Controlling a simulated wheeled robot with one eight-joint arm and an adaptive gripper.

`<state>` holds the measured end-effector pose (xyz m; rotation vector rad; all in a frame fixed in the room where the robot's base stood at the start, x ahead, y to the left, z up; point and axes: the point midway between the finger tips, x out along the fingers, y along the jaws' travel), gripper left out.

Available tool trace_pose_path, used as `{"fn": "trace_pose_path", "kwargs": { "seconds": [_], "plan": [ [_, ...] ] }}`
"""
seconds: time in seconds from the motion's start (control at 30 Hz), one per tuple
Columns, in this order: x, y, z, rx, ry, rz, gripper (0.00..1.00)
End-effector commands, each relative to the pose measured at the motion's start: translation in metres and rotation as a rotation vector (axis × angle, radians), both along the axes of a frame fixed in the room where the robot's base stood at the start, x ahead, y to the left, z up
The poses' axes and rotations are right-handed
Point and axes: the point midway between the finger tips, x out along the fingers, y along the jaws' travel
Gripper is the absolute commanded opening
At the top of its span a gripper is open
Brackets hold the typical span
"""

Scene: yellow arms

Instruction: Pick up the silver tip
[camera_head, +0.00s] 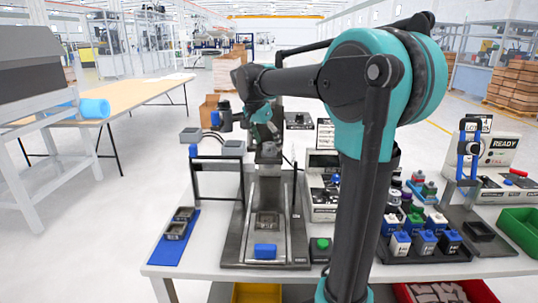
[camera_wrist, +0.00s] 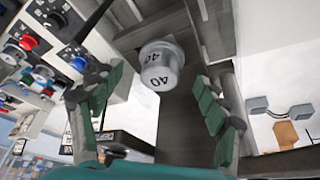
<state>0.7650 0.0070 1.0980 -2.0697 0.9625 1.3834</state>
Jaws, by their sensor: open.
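The silver tip (camera_wrist: 160,66) is a short metallic cylinder marked "40", seen in the wrist view in front of a dark grey fixture. My gripper (camera_wrist: 158,90) is open, with one green-padded finger to the left of the tip and one to the right. The fingers are apart from the tip in the picture, and nothing is held. In the head view my gripper (camera_head: 267,150) points down over the back of the grey fixture (camera_head: 235,235) on the table. I cannot make out the tip in that view.
A control panel (camera_head: 322,195) with knobs stands right of the fixture. A blue mat (camera_head: 172,250) with two small trays lies left. A rack of coloured bottles (camera_head: 425,252) and a green bin (camera_head: 522,228) stand right. A blue block (camera_head: 265,251) sits at the fixture's front.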

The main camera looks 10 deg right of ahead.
Motion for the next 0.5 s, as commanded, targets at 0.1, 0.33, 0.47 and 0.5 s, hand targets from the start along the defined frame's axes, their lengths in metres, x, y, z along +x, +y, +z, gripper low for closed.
{"fn": "trace_pose_path", "kwargs": {
  "seconds": [0.1,0.33,0.47,0.5],
  "plan": [
    [0.004,-0.004,-0.014,0.0,0.0,0.0,0.75],
    [0.006,-0.006,-0.02,0.0,0.0,0.001,0.75],
    [0.005,-0.006,-0.02,0.0,0.0,0.001,0.71],
    [0.006,-0.006,-0.02,0.0,0.0,0.001,0.66]
  ]
}}
